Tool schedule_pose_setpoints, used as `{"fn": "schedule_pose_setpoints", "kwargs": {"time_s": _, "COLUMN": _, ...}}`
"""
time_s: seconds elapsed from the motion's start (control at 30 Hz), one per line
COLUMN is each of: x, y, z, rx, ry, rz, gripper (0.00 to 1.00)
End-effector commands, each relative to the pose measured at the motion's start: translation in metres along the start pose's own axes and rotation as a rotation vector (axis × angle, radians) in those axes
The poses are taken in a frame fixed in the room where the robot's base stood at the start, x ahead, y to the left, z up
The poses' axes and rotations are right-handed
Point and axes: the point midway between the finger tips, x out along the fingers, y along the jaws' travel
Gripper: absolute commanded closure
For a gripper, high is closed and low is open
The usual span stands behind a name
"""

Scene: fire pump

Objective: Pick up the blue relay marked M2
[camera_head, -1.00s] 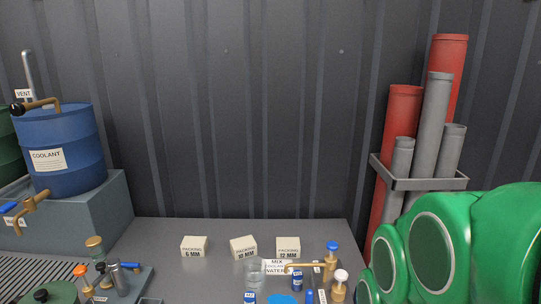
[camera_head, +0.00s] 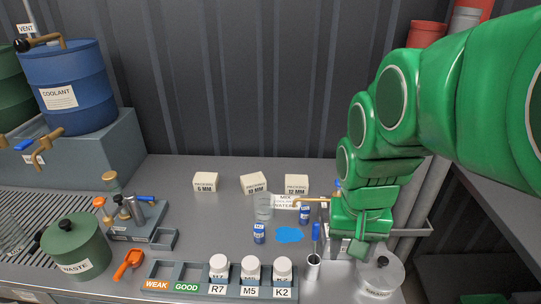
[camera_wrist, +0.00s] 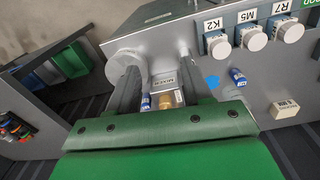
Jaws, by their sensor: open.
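Two small blue relays with white labels stand on the grey worktop. One blue relay (camera_head: 259,233) is left of a blue patch, and the other blue relay (camera_head: 304,215) is behind and right of that patch. Their markings are too small to read surely now. In the wrist view one relay (camera_wrist: 237,77) stands right of the blue patch, outside the fingers; the other relay (camera_wrist: 146,103) shows between the fingers' outlines. My gripper (camera_head: 350,246) is open and empty, over the right part of the worktop, to the right of both relays. It also shows in the wrist view (camera_wrist: 160,85).
A clear glass (camera_head: 264,206) stands behind the left relay. A brass tap (camera_head: 315,200) is near the right relay. A blue-handled tool in a cup (camera_head: 313,262) stands in front, beside a rack of white-capped jars (camera_head: 250,270). A lidded pot (camera_head: 380,275) is at the right.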

Motion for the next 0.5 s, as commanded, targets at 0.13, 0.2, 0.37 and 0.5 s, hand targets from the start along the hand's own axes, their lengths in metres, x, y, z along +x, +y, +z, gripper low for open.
{"fn": "schedule_pose_setpoints", "kwargs": {"time_s": 0.13, "x": -0.006, "y": -0.014, "z": -0.044, "rx": 0.002, "ry": 0.044, "rz": 0.026, "gripper": 0.50}}
{"fn": "schedule_pose_setpoints", "kwargs": {"time_s": 0.2, "x": -0.004, "y": -0.017, "z": -0.058, "rx": -0.024, "ry": 0.047, "rz": 0.057, "gripper": 0.50}}
{"fn": "schedule_pose_setpoints", "kwargs": {"time_s": 0.37, "x": 0.002, "y": -0.019, "z": -0.084, "rx": -0.134, "ry": 0.029, "rz": 0.157, "gripper": 0.50}}
{"fn": "schedule_pose_setpoints", "kwargs": {"time_s": 0.5, "x": 0.009, "y": -0.022, "z": -0.103, "rx": -0.258, "ry": -0.003, "rz": 0.257, "gripper": 0.50}}
